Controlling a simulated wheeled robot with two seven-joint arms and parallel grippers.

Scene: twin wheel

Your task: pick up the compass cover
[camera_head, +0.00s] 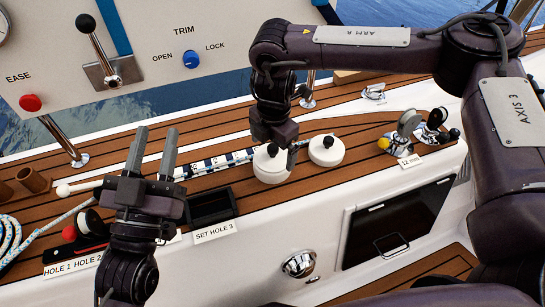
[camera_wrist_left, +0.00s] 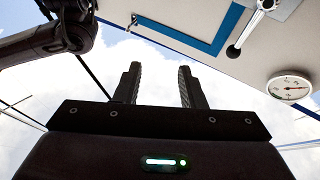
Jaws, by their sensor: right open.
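Two round white covers with black knobs sit on the teak deck in the head view. One cover (camera_head: 269,168) is directly below my right gripper (camera_head: 272,146); the other cover (camera_head: 325,153) stands to its right. I cannot tell which is the compass cover. My right gripper points down, open, at the first cover's knob; its fingertips are partly hidden, and I cannot tell whether they touch it. My left gripper (camera_head: 152,152) points up, open and empty, left of the covers. In the left wrist view its fingers (camera_wrist_left: 157,85) stand apart against the sky.
A black tray (camera_head: 211,222) and a striped rope (camera_head: 215,164) lie left of the covers. Winch-like fittings (camera_head: 400,137) stand to the right. A white panel (camera_head: 180,30) with a lever and knobs rises behind. Open deck lies behind the covers.

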